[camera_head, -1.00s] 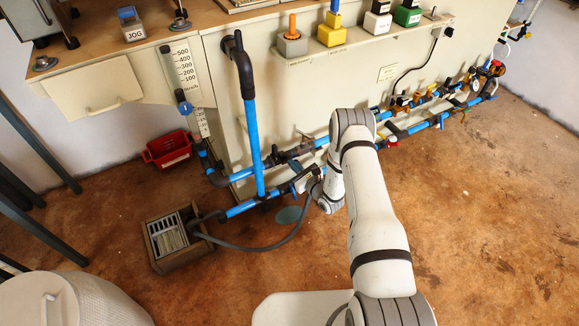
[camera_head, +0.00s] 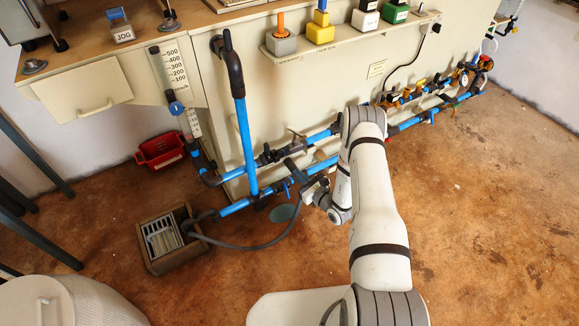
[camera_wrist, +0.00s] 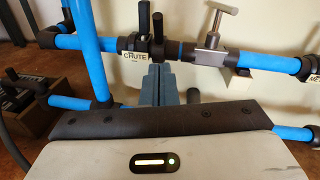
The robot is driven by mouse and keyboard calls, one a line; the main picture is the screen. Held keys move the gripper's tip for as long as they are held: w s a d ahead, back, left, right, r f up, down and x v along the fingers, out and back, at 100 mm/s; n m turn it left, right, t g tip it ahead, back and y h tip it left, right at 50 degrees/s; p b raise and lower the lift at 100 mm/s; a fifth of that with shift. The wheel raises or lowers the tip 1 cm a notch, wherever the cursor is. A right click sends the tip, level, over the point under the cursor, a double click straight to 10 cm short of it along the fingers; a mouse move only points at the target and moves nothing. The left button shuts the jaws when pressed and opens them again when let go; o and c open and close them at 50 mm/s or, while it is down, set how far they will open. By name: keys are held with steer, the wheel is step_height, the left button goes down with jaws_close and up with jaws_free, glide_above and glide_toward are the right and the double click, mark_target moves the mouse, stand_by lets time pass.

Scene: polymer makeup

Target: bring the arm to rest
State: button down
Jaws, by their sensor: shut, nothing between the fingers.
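My gripper (camera_wrist: 160,82) is shut and empty in the wrist view, its two grey-blue fingers side by side. The fingertips point at the blue pipework, just below a valve with a "CHUTE" label (camera_wrist: 137,52). I cannot tell whether they touch the pipe. In the head view my gripper (camera_head: 303,190) is small and partly hidden at the lower blue pipe. My white arm (camera_head: 378,205) is bent, reaching up from the bottom of the view and folding down toward the pipes.
Blue pipes (camera_head: 243,145) run along the cream cabinet front. A grey hose (camera_head: 262,245) leads to a floor drain box (camera_head: 160,239). A red bin (camera_head: 160,151) stands by the wall. A white round drum (camera_head: 70,300) is at lower left. The floor at right is clear.

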steer(key=v, duration=0.3)
steer(key=p+v, duration=0.1)
steer(key=v, duration=0.1)
steer(key=shift+r, duration=0.4)
steer(key=s+a+r+n+g+y+p, duration=0.1)
steer(key=a+r+n+g+y+p, duration=0.15)
steer(key=r, duration=0.65)
steer(key=s+a+r+n+g+y+p, duration=0.1)
steer(key=a+r+n+g+y+p, duration=0.2)
steer(key=r, duration=0.6)
steer(key=a+r+n+g+y+p, duration=0.1)
steer(key=a+r+n+g+p, duration=0.2)
steer(key=r, duration=0.6)
steer(key=s+a+r+n+g+h+p, duration=0.15)
steer(key=s+r+n+g+p, duration=0.3)
steer(key=r, duration=0.45)
steer(key=s+a+r+n+g+h+p, duration=0.1)
steer(key=s+r+n+g+h, duration=0.15)
steer(key=s+r+n, duration=0.4)
steer(key=s+d+r+n+t+h+p, duration=0.1)
steer(key=s+d+r+n+h+p, duration=0.3)
steer(key=r, duration=0.8)
steer(key=s+d+r+n+t+h+p, duration=0.2)
steer(key=s+d+r+n+h+p, duration=0.2)
steer(key=s+d+r+h+p, duration=0.4)
step_height(320, 180, up, 6)
steer(key=s+d, duration=0.1)
steer(key=s, duration=0.2)
steer(key=shift+f, duration=0.25)
